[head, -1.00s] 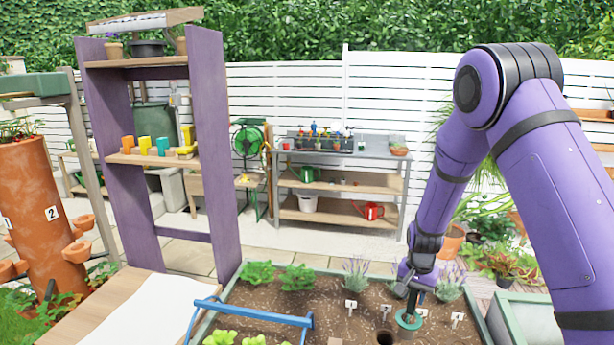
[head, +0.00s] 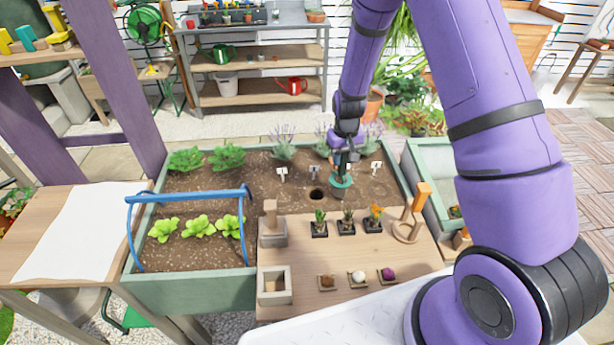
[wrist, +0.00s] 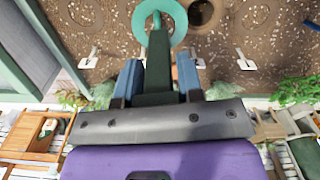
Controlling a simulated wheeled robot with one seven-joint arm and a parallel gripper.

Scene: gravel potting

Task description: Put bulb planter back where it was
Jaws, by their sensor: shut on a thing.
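The bulb planter (head: 341,182) has a teal ring-shaped body and a dark green handle. It is over the soil of the raised bed, just right of a dark round hole (head: 316,194). My gripper (head: 345,157) is shut on its handle. In the wrist view, the blue fingers of my gripper (wrist: 157,78) flank the dark green handle of the bulb planter (wrist: 155,55), and its teal ring lies beyond, beside the hole (wrist: 201,12). I cannot tell whether its lower end touches the soil.
White numbered markers (head: 282,172) stand behind the hole. Lavender and leafy plants fill parts of the bed. A wooden board (head: 310,248) in front holds several small pots, a wooden stand (head: 405,233) and a square box (head: 274,285).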

